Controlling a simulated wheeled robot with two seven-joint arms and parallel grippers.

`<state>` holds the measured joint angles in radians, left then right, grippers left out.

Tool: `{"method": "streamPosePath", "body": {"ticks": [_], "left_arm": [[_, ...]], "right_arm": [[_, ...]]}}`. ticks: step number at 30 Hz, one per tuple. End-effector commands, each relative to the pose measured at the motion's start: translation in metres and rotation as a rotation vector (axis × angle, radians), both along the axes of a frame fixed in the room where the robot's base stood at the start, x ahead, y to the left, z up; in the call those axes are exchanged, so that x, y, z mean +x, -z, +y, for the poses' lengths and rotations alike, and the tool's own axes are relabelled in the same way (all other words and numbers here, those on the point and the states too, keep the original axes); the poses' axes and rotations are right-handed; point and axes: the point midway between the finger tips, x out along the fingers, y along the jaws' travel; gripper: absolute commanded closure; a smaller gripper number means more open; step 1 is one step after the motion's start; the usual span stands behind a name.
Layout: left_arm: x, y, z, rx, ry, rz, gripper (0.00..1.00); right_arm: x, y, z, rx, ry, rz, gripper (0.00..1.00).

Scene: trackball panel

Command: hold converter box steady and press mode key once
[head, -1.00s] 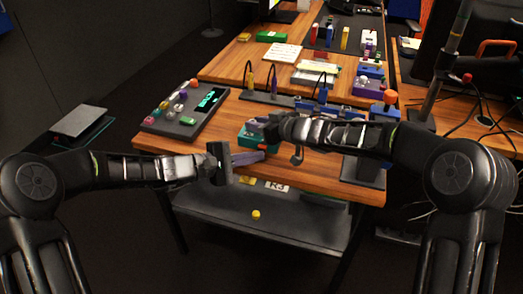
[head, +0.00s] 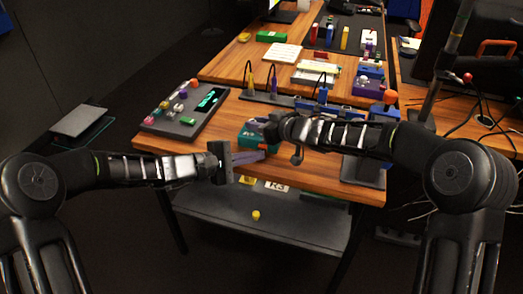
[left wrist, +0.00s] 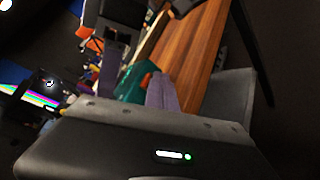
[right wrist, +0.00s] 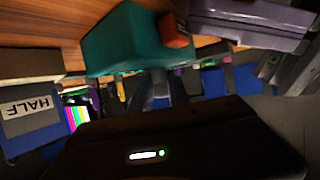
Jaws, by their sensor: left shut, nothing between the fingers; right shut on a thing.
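The converter box (head: 251,140) is a teal block near the front edge of the wooden table. My right gripper (head: 268,130) is shut on it from the right. Its orange-red mode key (right wrist: 172,30) sticks out of the side facing my left gripper. The box (left wrist: 130,85) and key (left wrist: 147,78) also show in the left wrist view. My left gripper (head: 263,153) is shut and empty, with its pale purple fingers pointing at the key. Its fingertips are very close to the key; I cannot tell whether they touch. My right gripper hides part of the box in the head view.
A dark panel (head: 160,124) with coloured balls and a green display lies on the left of the table. A rack (head: 268,97) with cables stands behind the box. A grey shelf (head: 225,220) with a yellow piece (head: 256,215) is below the table edge.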

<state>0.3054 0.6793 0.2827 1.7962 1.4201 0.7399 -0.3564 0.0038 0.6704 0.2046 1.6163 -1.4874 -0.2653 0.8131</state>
Motion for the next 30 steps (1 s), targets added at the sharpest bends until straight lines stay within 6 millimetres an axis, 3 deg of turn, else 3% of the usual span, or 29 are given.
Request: {"method": "streamPosePath", "body": {"ticks": [9, 22, 30], "left_arm": [[-0.013, 0.000, 0.005, -0.001, -0.002, 0.000, 1.00], [-0.016, 0.000, 0.006, 0.000, -0.001, 0.001, 1.00], [-0.039, 0.000, 0.014, -0.001, -0.002, 0.000, 1.00]], "right_arm": [[0.000, 0.000, 0.000, 0.000, -0.001, 0.000, 1.00], [0.000, 0.000, 0.000, 0.000, -0.001, 0.000, 1.00], [0.000, 0.000, 0.000, 0.000, 0.000, 0.000, 1.00]]}}
